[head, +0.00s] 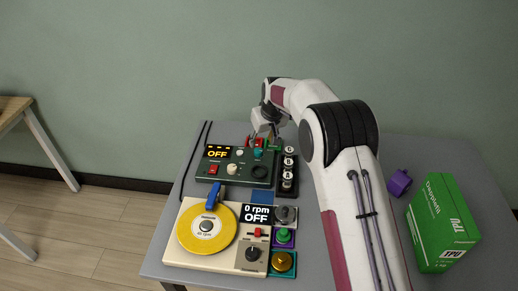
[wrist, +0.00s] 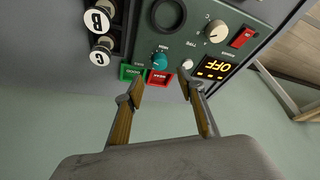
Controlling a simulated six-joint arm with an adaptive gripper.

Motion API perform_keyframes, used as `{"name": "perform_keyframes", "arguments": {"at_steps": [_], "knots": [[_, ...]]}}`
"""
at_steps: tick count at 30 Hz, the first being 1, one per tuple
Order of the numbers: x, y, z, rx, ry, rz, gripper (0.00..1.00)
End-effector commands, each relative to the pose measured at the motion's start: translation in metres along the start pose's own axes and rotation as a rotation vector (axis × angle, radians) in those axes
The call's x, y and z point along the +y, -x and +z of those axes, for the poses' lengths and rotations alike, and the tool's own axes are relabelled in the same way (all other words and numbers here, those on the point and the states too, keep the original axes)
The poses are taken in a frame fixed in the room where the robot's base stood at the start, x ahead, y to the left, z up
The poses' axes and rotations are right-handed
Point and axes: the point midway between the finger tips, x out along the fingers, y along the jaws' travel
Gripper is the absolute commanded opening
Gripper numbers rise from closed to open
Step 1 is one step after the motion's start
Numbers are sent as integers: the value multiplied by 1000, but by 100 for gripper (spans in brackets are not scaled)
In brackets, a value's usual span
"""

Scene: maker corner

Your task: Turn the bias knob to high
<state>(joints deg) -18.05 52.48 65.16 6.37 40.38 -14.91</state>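The dark green panel (head: 222,183) with a lit OFF display (head: 217,153) carries several knobs. A teal knob (head: 258,154) sits near its back edge; it also shows in the wrist view (wrist: 160,59). A larger cream knob (head: 232,170) sits nearer the front and shows in the wrist view (wrist: 217,32), with small letters beside it. A small white knob (wrist: 187,64) is beside the display. I cannot read which one is marked bias. My gripper (head: 265,135) is over the panel's back edge. In the wrist view my gripper (wrist: 163,88) is open, fingers apart, with nothing between them.
A red block (wrist: 160,77) and a green block (wrist: 131,72) sit at the panel's back edge. A turntable unit with a yellow disc (head: 190,230) lies in front. A green TPU box (head: 440,220) stands right.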

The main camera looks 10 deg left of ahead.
Motion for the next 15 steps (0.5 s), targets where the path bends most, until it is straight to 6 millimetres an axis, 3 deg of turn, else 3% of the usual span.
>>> {"name": "perform_keyframes", "arguments": {"at_steps": [8,15], "knots": [[0,-4,0,-1,-1,0,39],[0,-20,0,-1,-1,0,39]]}}
